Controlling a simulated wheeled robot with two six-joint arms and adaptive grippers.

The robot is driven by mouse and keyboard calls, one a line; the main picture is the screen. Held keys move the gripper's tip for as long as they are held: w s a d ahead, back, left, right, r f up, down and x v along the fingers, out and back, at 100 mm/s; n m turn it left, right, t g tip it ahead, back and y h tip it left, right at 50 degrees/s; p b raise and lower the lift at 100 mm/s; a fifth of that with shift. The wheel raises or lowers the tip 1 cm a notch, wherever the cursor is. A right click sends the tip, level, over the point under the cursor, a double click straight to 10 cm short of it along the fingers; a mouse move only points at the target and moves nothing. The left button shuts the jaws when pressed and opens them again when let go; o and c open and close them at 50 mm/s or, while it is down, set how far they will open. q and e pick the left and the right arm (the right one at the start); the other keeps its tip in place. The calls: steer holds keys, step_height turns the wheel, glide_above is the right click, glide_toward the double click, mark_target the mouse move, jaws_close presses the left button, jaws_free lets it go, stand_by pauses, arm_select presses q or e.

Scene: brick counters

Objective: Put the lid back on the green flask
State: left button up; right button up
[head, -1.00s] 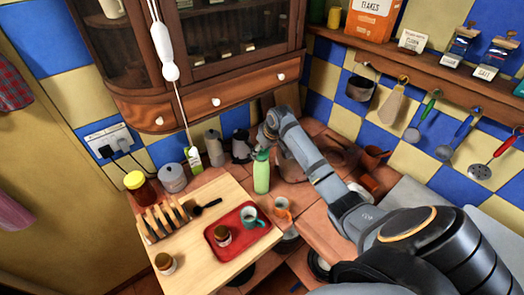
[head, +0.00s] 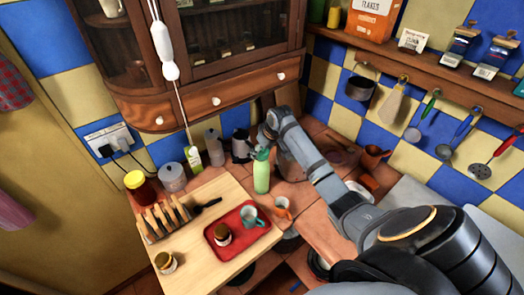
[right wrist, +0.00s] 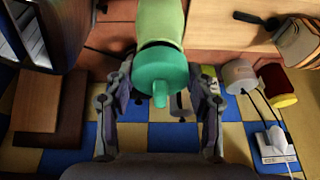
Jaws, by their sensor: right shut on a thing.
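The green flask (head: 261,178) stands upright on the tiled counter, just behind the wooden board. My right gripper (right wrist: 162,76) is shut on the teal-green lid (right wrist: 163,82), with one finger on each side of it. The lid also shows in the head view (head: 262,154), at the top of the flask. In the right wrist view the flask body (right wrist: 160,20) is lined up directly beyond the lid. I cannot tell whether the lid is fully seated or a small gap is left. My left gripper is not in view.
A wooden board (head: 190,268) holds a toast rack (head: 166,218), a red tray (head: 240,246) with a teal mug (head: 249,217) and a small jar. An orange-and-white mug (head: 282,207) stands near the flask. A kettle (head: 241,146) and bottles stand behind; a cabinet (head: 220,95) hangs above.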

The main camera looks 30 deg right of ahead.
steer(key=o, duration=1.1)
steer(key=o, duration=0.4)
steer(key=shift+r, duration=3.5)
